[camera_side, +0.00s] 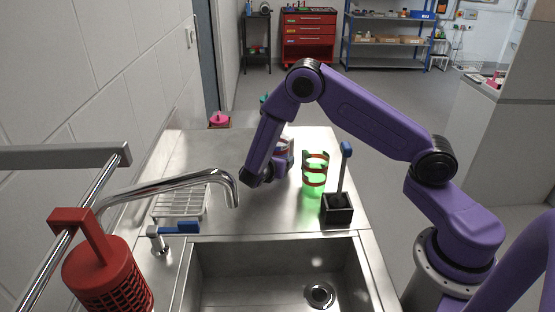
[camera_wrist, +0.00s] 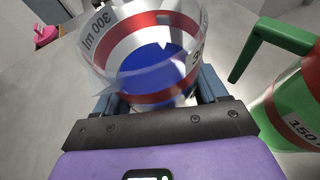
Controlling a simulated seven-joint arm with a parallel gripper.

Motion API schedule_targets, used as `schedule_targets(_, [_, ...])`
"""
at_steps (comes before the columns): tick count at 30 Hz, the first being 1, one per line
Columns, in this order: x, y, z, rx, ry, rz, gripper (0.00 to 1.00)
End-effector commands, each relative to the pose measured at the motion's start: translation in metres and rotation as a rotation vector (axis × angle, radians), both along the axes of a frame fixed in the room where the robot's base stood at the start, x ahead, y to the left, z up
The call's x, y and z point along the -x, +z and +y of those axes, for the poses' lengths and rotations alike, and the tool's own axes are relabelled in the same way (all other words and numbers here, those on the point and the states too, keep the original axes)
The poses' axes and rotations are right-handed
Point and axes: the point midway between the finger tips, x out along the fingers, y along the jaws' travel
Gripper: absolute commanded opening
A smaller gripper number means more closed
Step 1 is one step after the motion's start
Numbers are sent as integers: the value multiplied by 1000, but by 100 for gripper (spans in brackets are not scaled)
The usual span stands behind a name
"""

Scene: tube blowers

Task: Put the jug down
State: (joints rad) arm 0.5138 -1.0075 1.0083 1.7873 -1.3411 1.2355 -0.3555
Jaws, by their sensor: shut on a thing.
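The jug (camera_wrist: 149,92) is a see-through cup with red and white bands, a "300 ml" mark and blue inside, seen from above in the wrist view. In the side view the jug (camera_side: 286,146) is partly hidden behind my arm and gripper, over the steel counter (camera_side: 235,155). My gripper (camera_wrist: 160,98) has one blue-grey finger on each side of the jug and is shut on it. It also shows in the side view (camera_side: 283,165). I cannot tell whether the jug's base touches the counter.
A green jug with red bands (camera_side: 315,174) stands close to the right; it also shows in the wrist view (camera_wrist: 292,115). A black box with a blue-handled brush (camera_side: 337,212) is nearer the sink (camera_side: 275,262). A tap (camera_side: 175,183) and wire rack (camera_side: 180,205) are left. A pink item (camera_side: 219,119) sits behind.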

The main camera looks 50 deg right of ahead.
Motion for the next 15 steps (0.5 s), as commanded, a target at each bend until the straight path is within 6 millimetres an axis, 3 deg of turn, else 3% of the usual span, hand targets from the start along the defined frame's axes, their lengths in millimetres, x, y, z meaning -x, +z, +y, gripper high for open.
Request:
schedule_targets(1, [0, -1, 0, 1, 0, 0, 29])
schedule_targets(2, [0, -1, 0, 0, 0, -1, 82])
schedule_targets(3, [0, -1, 0, 0, 0, -1, 95])
schedule_targets(15, [0, 3, 1, 0, 1, -1, 97])
